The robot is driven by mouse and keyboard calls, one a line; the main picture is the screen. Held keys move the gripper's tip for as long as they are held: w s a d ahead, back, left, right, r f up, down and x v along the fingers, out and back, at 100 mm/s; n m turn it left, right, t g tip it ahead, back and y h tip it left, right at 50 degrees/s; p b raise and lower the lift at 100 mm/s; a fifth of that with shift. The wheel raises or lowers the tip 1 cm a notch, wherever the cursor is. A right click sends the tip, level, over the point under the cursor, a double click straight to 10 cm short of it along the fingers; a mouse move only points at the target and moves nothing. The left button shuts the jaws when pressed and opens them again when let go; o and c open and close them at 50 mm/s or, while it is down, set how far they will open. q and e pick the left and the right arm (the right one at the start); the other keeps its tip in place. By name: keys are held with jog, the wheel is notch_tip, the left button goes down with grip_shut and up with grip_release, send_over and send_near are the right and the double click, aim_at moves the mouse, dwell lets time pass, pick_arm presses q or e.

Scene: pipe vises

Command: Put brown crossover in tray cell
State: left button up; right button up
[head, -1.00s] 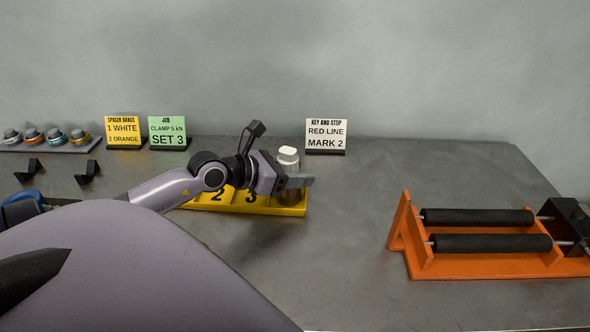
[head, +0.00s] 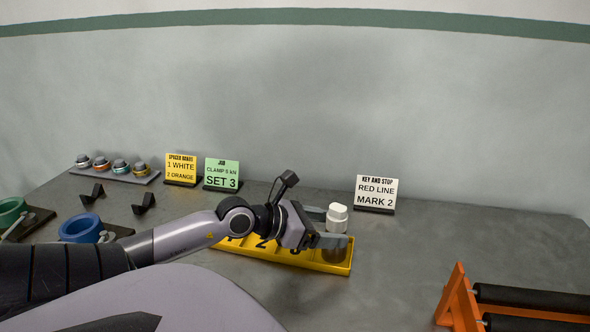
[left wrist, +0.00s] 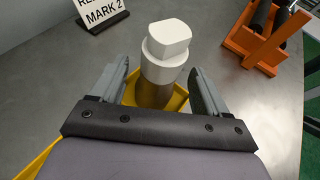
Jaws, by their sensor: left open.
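The brown crossover (head: 334,254), brownish below with a white top, stands upright in the right end of the yellow tray (head: 310,262). In the left wrist view the white-topped crossover (left wrist: 166,52) rises between my fingers, its lower part down inside the tray's yellow walls (left wrist: 180,101). My left gripper (head: 324,226) is open, with one finger on each side of the crossover; the wrist view (left wrist: 160,92) shows gaps beside it. The gripper hides part of the tray and its numbers. My right gripper is not in view.
Signs stand at the back: yellow (head: 181,168), green (head: 222,174) and white (head: 376,192). Several ringed fittings (head: 120,166) sit on a rack at the back left. A blue vise (head: 82,228) is at left, an orange roller stand (head: 460,300) at right.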

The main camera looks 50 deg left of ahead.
pick_arm(q)
jog(key=v, duration=0.7)
jog(key=shift+s+a+r, duration=0.1)
jog(key=shift+s+r, duration=0.1)
jog(key=shift+s, duration=0.15)
jog(key=shift+r, duration=0.1)
